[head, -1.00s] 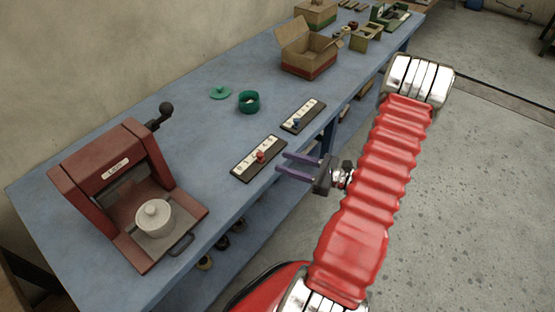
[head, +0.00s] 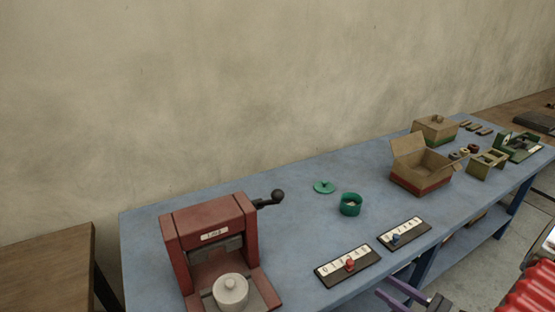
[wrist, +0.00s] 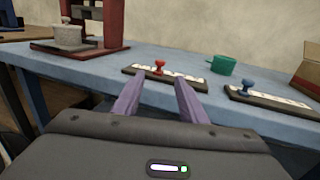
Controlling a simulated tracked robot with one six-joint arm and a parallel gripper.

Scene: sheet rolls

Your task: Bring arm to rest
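My gripper (head: 384,286) shows at the bottom right of the head view, in front of the blue bench's near edge. Part of my red arm shows at the right border; most of it is out of the picture. In the wrist view my gripper (wrist: 158,85) has its two purple fingers apart with nothing between them. It is open and empty. Its fingers point toward the bench edge and a black number strip with a red peg (wrist: 160,66) beyond them. I cannot tell the exact gap to the bench.
The blue bench (head: 300,205) carries a red press (head: 212,225) with a pale pot (head: 231,290), a green cup (head: 350,204), a green lid (head: 324,187), a number strip with a blue peg (head: 404,235) and an open carton (head: 421,165). A brown table (head: 45,262) stands at left.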

